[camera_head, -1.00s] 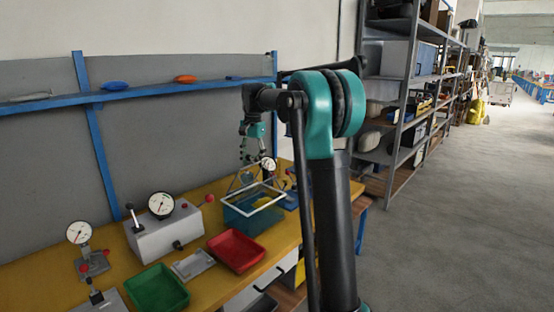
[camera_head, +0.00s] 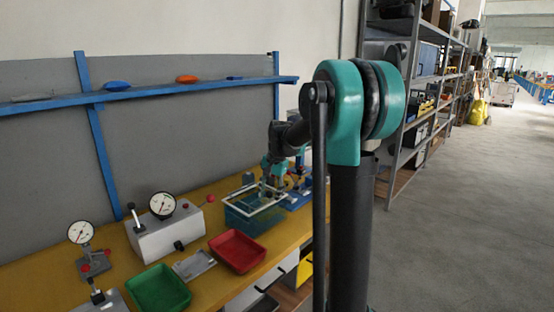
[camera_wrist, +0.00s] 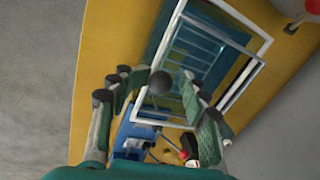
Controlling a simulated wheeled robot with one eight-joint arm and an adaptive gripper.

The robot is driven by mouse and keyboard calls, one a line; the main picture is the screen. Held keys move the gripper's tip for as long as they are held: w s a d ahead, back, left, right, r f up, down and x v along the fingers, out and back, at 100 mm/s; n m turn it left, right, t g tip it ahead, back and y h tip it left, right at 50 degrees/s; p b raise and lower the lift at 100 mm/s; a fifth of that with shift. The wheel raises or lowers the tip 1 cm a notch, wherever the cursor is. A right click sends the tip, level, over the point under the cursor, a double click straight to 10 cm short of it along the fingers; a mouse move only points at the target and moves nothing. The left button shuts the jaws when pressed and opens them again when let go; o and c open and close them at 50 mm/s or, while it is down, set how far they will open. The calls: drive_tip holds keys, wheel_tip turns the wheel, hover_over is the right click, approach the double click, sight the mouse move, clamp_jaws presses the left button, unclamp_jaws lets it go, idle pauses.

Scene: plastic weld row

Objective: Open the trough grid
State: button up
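A dark round knob (camera_wrist: 160,83) shows between the fingers, with no clear contact. In the head view my gripper (camera_head: 272,188) is at the trough's far end.
A blue shelf rail (camera_head: 180,90) runs along the back panel.

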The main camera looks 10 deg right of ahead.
drive_tip(key=s+d+r, duration=0.1)
drive_tip(key=r, duration=0.6)
drive_tip(key=s+d+r, duration=0.1)
drive_tip(key=s+r, duration=0.1)
drive_tip(key=r, duration=0.6)
drive_tip(key=shift+s, duration=0.25)
drive_tip(key=shift+d+r, duration=0.1)
